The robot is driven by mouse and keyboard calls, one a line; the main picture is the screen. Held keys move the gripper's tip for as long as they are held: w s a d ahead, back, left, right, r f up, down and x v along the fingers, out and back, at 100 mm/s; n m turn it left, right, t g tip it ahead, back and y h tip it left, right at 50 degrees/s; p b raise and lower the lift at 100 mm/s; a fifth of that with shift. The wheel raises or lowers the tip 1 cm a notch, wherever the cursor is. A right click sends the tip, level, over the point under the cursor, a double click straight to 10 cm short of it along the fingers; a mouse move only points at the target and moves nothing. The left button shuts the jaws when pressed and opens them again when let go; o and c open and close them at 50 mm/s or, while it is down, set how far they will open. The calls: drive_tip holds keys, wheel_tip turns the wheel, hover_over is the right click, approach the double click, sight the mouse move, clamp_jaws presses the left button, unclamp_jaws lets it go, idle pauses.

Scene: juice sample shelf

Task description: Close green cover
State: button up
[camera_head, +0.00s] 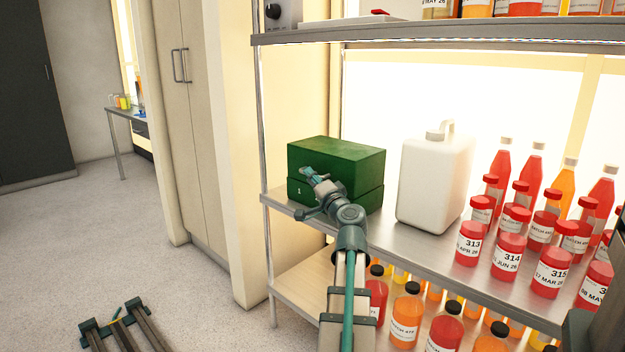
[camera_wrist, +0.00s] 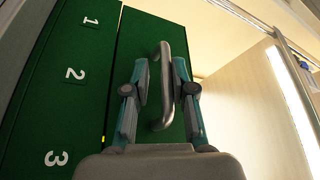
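The green box stands on the middle shelf at its left end. Its green cover (camera_head: 345,155) sits on top of the green base (camera_head: 368,201), with a dark seam between them. In the wrist view the base (camera_wrist: 62,105) carries the white numbers 1, 2 and 3, and the cover (camera_wrist: 128,45) has a grey bar handle (camera_wrist: 165,88). My gripper (camera_head: 309,172) is at the front of the cover. In the wrist view its two fingers (camera_wrist: 160,75) are spread on either side of the handle, with visible gaps. Whether the cover is fully down cannot be told.
A white jug (camera_head: 434,180) stands right of the box. Several red-capped sample jars (camera_head: 508,255) and bottles fill the shelf's right side. Another shelf (camera_head: 440,40) runs overhead, and bottles stand below. The floor (camera_head: 110,235) left of the shelf is mostly open.

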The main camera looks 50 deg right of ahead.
drive_tip(key=v, duration=1.2)
drive_tip(key=shift+f, duration=0.1)
